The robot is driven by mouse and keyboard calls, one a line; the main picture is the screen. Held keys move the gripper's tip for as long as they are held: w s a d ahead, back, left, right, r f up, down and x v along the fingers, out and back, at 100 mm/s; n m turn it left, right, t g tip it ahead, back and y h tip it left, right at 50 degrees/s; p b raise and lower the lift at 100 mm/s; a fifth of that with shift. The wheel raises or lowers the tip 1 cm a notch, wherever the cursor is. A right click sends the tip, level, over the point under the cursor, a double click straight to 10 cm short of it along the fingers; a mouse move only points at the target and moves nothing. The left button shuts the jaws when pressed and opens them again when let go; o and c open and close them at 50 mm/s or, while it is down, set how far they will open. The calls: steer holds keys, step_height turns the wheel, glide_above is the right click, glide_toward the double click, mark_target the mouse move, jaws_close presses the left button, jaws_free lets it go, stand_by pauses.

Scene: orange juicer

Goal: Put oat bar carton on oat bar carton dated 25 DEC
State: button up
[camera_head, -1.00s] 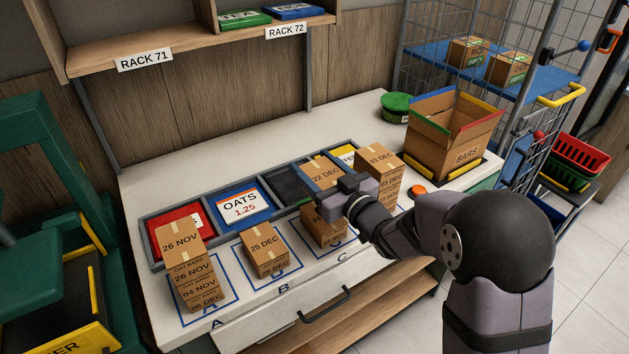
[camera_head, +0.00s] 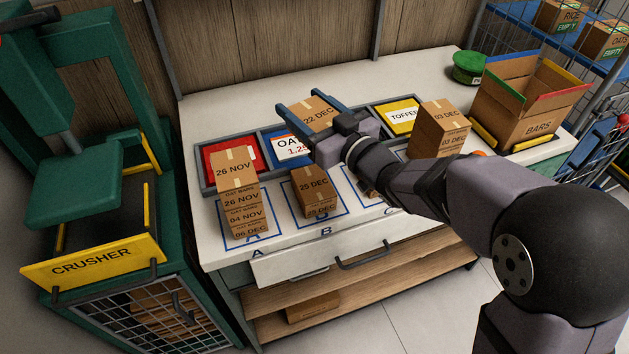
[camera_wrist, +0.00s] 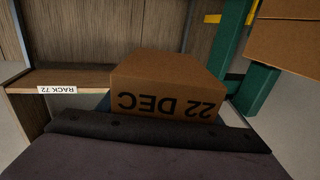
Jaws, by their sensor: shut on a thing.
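The oat bar carton marked 22 DEC (camera_head: 318,117) is between the blue fingers of my gripper (camera_head: 313,112). The oat bar carton dated 25 DEC (camera_head: 316,190) stands on square B of the white counter, apart from the held carton. My arm hides most of square C.
A 26 NOV stack (camera_head: 240,193) stands on square A, left of the 25 DEC carton. A 03 DEC stack (camera_head: 437,128) and the BARS box (camera_head: 525,105) stand to the right. The green crusher (camera_head: 85,195) is at the left.

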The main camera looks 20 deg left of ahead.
steer(key=s+a+r, duration=0.2)
steer(key=s+a, duration=0.2)
steer(key=s, duration=0.2)
steer(key=m+t+h, duration=0.3)
steer(key=t, duration=0.1)
glide_above(307, 170)
step_height(307, 170, down, 3)
steer(key=shift+f+b, duration=0.15)
steer(key=shift+b, duration=0.25)
steer(key=shift+f+p, duration=0.3)
steer(key=shift+f, duration=2.7)
steer(key=shift+f, duration=2.05)
steer(key=shift+f, duration=0.15)
steer(key=o, duration=1.2)
